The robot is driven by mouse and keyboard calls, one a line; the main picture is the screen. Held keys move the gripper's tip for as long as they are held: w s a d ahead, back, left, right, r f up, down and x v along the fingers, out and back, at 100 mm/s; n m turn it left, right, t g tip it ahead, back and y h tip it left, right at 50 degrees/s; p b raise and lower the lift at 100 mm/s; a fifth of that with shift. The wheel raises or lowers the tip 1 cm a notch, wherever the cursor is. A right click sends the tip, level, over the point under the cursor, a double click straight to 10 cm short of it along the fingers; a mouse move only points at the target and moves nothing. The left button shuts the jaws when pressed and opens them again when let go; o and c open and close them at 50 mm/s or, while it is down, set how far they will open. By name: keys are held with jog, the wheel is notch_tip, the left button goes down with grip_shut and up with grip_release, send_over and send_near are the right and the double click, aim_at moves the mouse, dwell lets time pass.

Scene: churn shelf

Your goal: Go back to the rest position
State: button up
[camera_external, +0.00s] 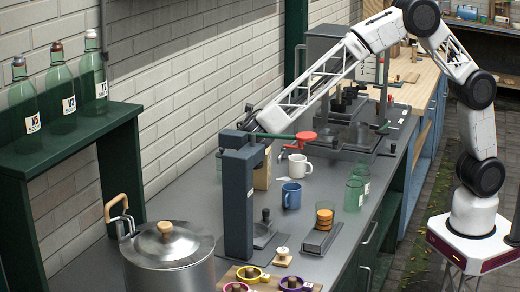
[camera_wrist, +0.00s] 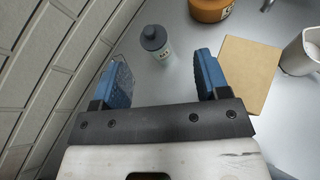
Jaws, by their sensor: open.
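My gripper (camera_wrist: 162,68) is open in the wrist view, with two blue finger pads spread apart and nothing held between them. A small grey bottle (camera_wrist: 155,44) with a dark cap and a label stands on the counter beyond the fingertips, apart from them. In the external view my white lattice arm reaches from the right over the counter to the wall side. Its end is behind the dark press, so the fingers are mostly hidden there.
A white mug (camera_external: 299,167), a blue mug (camera_external: 291,195) and green glasses stand on the counter. A steel pot (camera_external: 168,255) is in front. Green bottles (camera_external: 62,100) line the left shelf.

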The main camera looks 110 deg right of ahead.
jog(key=s+a+r+m+y, duration=0.25)
jog(key=s+a+r, duration=0.2)
jog(key=s, duration=0.45)
jog(key=s+a+r+m+y, duration=0.25)
jog(key=s+a, duration=0.35)
jog(key=s, duration=0.3)
jog(key=s+a+r+m+y, duration=0.1)
jog(key=s+a+r+m, duration=0.35)
jog(key=s, duration=0.45)
jog(key=s+a+m+t+y, duration=0.1)
jog(key=s+a+m+y, duration=0.1)
jog(key=s+a, duration=0.3)
jog(key=s+a+f+m+t+y, duration=0.1)
jog(key=s+a, duration=0.3)
jog(key=s, duration=0.8)
jog(key=s+a+f+m+t+y, duration=0.1)
jog(key=s+a+m+y, duration=0.2)
jog(key=s, duration=0.5)
jog(key=a+m, duration=0.1)
jog(key=a, duration=0.1)
jog(key=shift+s+a+f+y, duration=0.2)
jog(key=shift+s+a+y, duration=0.1)
jog(key=shift+a+y, duration=0.1)
